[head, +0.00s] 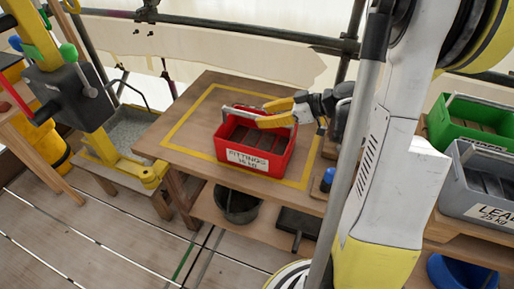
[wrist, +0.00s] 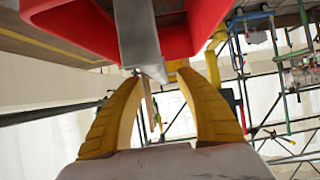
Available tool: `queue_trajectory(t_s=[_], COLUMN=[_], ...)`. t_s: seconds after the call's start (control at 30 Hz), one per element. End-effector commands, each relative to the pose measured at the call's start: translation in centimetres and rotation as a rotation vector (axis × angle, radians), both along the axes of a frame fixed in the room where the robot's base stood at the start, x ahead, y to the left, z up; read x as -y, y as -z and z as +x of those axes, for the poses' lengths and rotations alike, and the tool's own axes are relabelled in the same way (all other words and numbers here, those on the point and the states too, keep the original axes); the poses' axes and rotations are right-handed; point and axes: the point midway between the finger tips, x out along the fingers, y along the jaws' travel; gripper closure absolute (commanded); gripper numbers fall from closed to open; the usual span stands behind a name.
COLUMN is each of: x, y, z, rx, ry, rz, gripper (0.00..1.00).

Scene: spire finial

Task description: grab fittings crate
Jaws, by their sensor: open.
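The fittings crate (head: 254,151) is a red open box with a white "FITTINGS" label, standing on a wooden table (head: 190,130) inside a yellow outlined square. Its grey bar handle (head: 245,115) spans the top. My gripper (head: 266,114) is at the crate's top, by the right part of the handle. In the wrist view my gripper (wrist: 158,82) has its two yellow fingers apart, with the grey handle (wrist: 140,45) just beyond and between the tips. The red crate (wrist: 80,20) fills the top of that view. Whether the fingers touch the handle, I cannot tell.
A green crate (head: 470,120) and a grey "LEAD" crate (head: 485,190) stand at the right. A dark bucket (head: 238,205) sits on the shelf under the table. A yellow and grey machine (head: 75,95) stands at the left. Scaffold poles (head: 220,30) run behind.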

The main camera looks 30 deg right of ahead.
Motion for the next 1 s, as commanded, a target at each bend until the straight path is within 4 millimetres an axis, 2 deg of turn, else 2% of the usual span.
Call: queue_trajectory(t_s=[0.03,0.2,0.47,0.6,0.9,1.0], x=[-0.5,-1.6,-1.6,-1.6,-1.6,-1.6], y=[1.0,1.7,1.6,1.6,1.5,0.9], z=[0.7,2.0,2.2,2.2,2.2,2.2], rx=[0.0,0.0,0.0,0.0,0.001,0.001], ry=[-0.004,-0.002,0.0,0.0,0.0,0.0], rz=[0.0,0.0,0.0,0.0,0.001,0.001], gripper=[0.57,0.57,0.58,1.0,1.0,1.0])
